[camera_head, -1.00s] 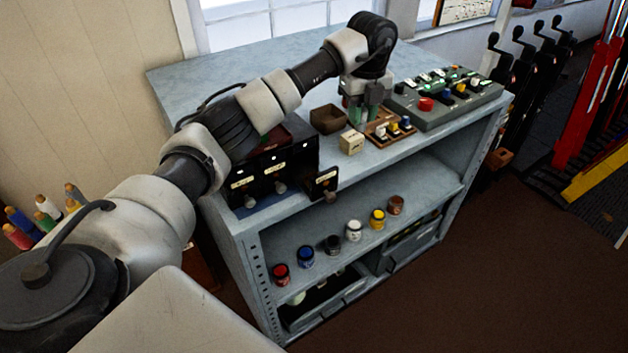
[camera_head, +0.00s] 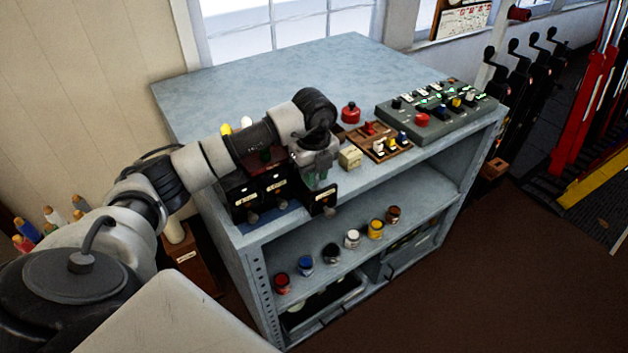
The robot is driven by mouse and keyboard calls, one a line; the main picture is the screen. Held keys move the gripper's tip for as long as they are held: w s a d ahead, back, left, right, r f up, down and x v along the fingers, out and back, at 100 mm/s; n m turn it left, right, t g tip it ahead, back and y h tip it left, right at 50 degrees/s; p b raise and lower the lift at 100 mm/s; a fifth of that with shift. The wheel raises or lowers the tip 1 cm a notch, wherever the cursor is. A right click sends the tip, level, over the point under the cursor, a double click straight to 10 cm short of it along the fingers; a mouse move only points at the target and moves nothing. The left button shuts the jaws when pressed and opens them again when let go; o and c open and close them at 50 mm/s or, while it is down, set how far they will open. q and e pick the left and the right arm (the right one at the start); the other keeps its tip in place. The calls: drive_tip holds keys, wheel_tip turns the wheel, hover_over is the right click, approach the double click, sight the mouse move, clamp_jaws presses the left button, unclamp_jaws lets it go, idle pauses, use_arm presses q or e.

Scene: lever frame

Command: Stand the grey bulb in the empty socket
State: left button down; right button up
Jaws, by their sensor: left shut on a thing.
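My left gripper (camera_head: 319,178) is low over the small pulled-out black drawer at the front of the grey bench. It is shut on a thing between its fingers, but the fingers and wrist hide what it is. I cannot make out the grey bulb for certain. A brown wooden rack (camera_head: 386,155) on the bench top holds several small coloured pieces, red, white, yellow and blue. Which of its places is the empty socket is too small to tell. The open drawer (camera_head: 325,200) has a pale label on its front. My right gripper is out of view.
The black drawer cabinet (camera_head: 241,198) stands under my left forearm. A cream block (camera_head: 350,157) sits between drawer and rack. A red-topped piece (camera_head: 350,113) and a switch panel (camera_head: 440,108) stand farther back. Several jars, including a yellow one (camera_head: 376,229), line the shelf below. The bench's far top is clear.

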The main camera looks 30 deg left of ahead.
use_arm(q)
wheel_tip(320, 180, down, 4)
drive_tip(key=shift+r+p, duration=0.25)
drive_tip(key=shift+p, duration=0.35)
drive_tip(key=shift+f, duration=0.15)
drive_tip(key=shift+f, duration=0.1)
drive_tip(key=c, duration=0.9)
unclamp_jaws()
drive_tip(key=shift+c, duration=0.2)
